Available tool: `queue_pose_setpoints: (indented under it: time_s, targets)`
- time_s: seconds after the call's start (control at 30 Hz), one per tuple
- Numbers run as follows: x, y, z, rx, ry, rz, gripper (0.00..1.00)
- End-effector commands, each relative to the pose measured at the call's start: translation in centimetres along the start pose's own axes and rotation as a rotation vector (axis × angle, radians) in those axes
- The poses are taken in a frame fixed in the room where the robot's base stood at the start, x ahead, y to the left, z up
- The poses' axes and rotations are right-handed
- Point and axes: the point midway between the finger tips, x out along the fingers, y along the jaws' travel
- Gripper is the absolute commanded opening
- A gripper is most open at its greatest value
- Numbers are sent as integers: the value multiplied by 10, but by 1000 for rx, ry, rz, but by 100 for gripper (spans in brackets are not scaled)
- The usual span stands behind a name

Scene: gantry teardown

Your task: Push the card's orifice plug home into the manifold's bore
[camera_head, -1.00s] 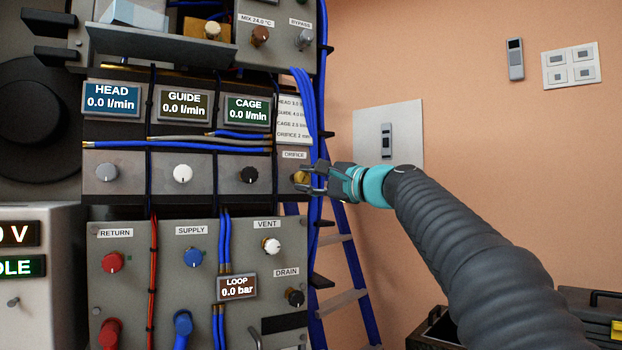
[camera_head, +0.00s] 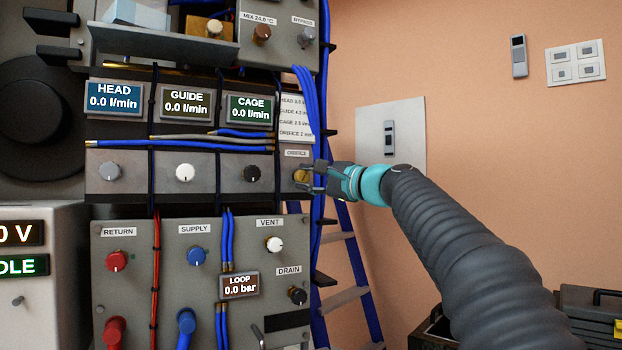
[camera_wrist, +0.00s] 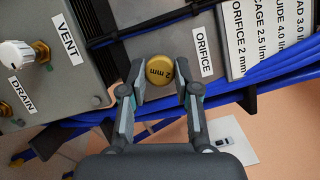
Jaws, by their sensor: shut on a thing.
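The orifice plug (camera_wrist: 159,70) is a round brass piece marked "2 mm" in the wrist view. It also shows in the head view (camera_head: 301,175), at the right end of the manifold (camera_head: 219,172), below the ORIFICE label. My gripper (camera_wrist: 159,88) is shut on the plug, with one finger on each side. In the head view my gripper (camera_head: 306,178) reaches in from the right. The plug sits at the manifold face. The bore is hidden behind it, and I cannot tell how deep the plug is in. The card (camera_head: 296,118), listing flow values and "ORIFICE 2 mm", is above.
Blue hoses (camera_head: 309,110) run down close beside the plug and behind my gripper. Grey, white and black knobs (camera_head: 251,173) line the manifold to the left. The valve panel (camera_head: 205,290) is below. A blue ladder (camera_head: 346,250) stands behind my arm.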

Motion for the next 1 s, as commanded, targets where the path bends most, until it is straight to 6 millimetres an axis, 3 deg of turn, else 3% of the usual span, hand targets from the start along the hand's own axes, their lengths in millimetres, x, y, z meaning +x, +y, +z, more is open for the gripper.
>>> queue_pose_setpoints:
  time_s: [0.63,0.67,0.73,0.77,1.0]
  targets:
    - [16,0,-5,0,-2,0,0]
    - [15,0,-5,0,-2,-1,38]
    - [15,0,-5,1,-1,-1,56]
    - [15,0,-5,0,-1,-1,60]
    - [14,0,-6,0,1,0,60]
